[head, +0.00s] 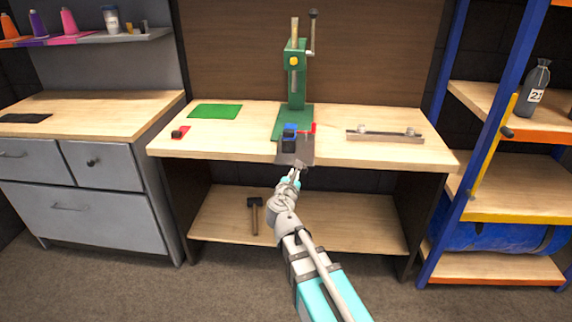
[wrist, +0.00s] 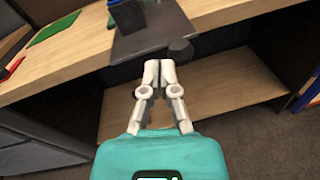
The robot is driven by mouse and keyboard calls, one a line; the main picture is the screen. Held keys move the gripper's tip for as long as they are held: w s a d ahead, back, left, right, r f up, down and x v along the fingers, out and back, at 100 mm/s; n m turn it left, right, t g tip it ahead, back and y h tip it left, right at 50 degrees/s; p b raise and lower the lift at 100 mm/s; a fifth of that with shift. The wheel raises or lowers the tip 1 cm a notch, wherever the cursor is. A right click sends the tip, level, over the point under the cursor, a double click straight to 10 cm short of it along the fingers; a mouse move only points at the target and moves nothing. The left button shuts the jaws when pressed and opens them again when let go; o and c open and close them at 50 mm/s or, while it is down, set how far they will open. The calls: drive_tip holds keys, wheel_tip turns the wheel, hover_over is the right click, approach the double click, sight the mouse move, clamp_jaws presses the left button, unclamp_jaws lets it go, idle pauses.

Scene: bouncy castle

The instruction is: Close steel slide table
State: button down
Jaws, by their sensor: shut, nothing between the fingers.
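The steel slide table is a dark grey plate (head: 298,158) at the foot of a green press (head: 297,80). It sticks out past the front edge of the wooden workbench (head: 225,148). In the wrist view the plate (wrist: 140,42) lies ahead of my gripper, with a dark round knob (wrist: 180,51) at its front right. A blue and black block (head: 289,138) stands on the plate. My gripper (head: 292,175) is shut and empty, just in front of and below the plate's front edge. In the wrist view its fingertips (wrist: 160,64) are close to the knob; I cannot tell whether they touch.
A green mat (head: 215,111) and a small red and black item (head: 180,132) lie left on the bench. A metal bar (head: 385,136) lies right. A mallet (head: 254,213) is on the lower shelf. Blue shelving (head: 445,150) stands right, grey drawers (head: 88,212) left.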

drive_tip(key=a+n, duration=0.1)
drive_tip(key=a+n+y, duration=0.1)
drive_tip(key=a+n+t+y+b, duration=0.1)
drive_tip(key=a+n, duration=0.1)
drive_tip(key=shift+a+f, duration=0.1)
drive_tip(key=shift+f, duration=0.2)
drive_tip(key=shift+w, duration=0.15)
